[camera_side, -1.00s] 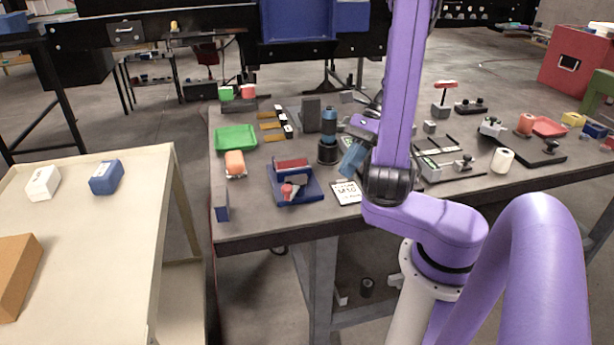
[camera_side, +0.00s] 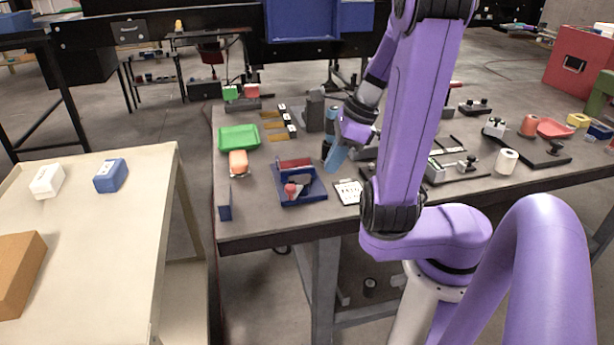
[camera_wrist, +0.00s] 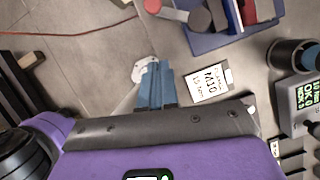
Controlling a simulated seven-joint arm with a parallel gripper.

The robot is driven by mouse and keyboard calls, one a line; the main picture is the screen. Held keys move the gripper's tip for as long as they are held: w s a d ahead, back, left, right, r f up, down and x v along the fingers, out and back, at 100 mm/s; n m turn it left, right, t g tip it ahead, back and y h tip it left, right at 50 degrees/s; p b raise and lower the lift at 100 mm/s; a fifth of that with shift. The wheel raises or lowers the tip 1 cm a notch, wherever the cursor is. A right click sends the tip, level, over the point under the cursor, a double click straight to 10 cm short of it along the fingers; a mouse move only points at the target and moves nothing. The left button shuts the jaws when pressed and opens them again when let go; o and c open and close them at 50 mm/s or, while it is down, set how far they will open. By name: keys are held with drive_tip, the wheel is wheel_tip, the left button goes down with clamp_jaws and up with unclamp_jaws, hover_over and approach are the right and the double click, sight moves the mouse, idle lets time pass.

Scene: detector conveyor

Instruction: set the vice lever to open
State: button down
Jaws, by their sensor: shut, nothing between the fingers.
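The likely vice is a blue fixture (camera_side: 312,195) near the front of the workbench, with a red bar (camera_side: 294,164) across its back and a red knob (camera_side: 290,189) at its front. The red knob (camera_wrist: 165,8) and part of the blue base (camera_wrist: 222,42) show at the top edge of the wrist view, cut off. I cannot tell the lever's position. My gripper (camera_side: 335,160) is above the bench, right of the fixture and apart from it. Its blue fingers (camera_wrist: 155,84) are together and empty in the wrist view.
A printed card (camera_side: 348,192) lies right of the fixture. A green tray (camera_side: 239,138) and an orange block (camera_side: 238,163) are to the left. A cream cart (camera_side: 100,245) stands beside the bench.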

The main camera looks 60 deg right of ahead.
sight(295, 187)
drive_tip(key=w+a+f, duration=0.3)
drive_tip(key=w+f, duration=0.1)
drive_tip(key=w, duration=0.1)
drive_tip(key=shift+f, duration=0.15)
idle(0.4)
drive_tip(key=shift+w+a, duration=0.35)
drive_tip(key=shift+w, duration=0.25)
